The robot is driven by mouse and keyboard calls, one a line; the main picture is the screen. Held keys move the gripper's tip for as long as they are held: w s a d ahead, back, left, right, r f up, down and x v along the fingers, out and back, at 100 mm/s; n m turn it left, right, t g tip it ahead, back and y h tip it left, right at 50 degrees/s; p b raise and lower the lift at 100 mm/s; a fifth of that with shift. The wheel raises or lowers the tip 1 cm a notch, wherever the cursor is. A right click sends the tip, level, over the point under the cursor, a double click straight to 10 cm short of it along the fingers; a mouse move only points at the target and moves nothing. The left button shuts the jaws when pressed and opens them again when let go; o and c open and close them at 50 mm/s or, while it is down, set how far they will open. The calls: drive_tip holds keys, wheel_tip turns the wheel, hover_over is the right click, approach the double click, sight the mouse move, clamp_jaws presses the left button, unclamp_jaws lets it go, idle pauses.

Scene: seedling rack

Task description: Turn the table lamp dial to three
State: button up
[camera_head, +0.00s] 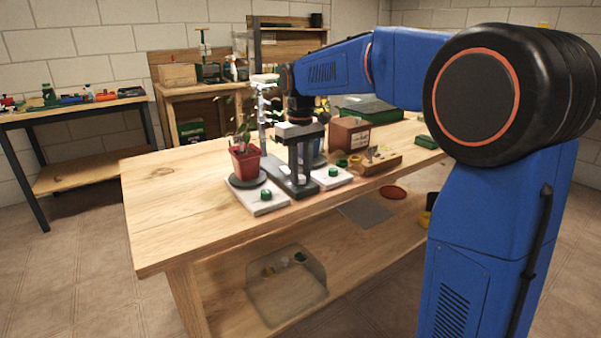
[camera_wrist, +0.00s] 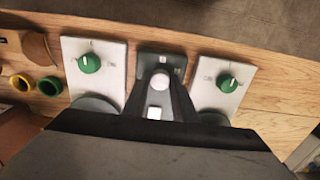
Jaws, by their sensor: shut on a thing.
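The table lamp has a pale head (camera_head: 264,80) on a slim upright behind my gripper. Its long dark base (camera_head: 275,172) lies between two white plates, and the base's front end (camera_wrist: 162,62) shows in the wrist view. My gripper (camera_head: 302,192) points down over this front end. In the wrist view my gripper (camera_wrist: 160,90) has its dark fingers shut on a small pale round knob (camera_wrist: 160,79), apparently the lamp dial. A small mark shows on the base beyond it. The dial's setting cannot be read. The fingers hide part of the base.
White plates with green dials (camera_head: 265,196) (camera_head: 334,172) flank the base closely. A red pot (camera_head: 246,166) with a seedling stands on the left plate. A brown box (camera_head: 348,136), a peg block (camera_head: 378,162) and rings (camera_wrist: 49,86) lie nearby. The table's left end is clear.

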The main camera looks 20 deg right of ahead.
sight(301, 176)
drive_tip(key=shift+m, duration=0.6)
drive_tip(key=o, duration=1)
drive_tip(key=shift+o, duration=0.2)
wheel_tip(301, 176, up, 18)
drive_tip(key=shift+f, duration=0.25)
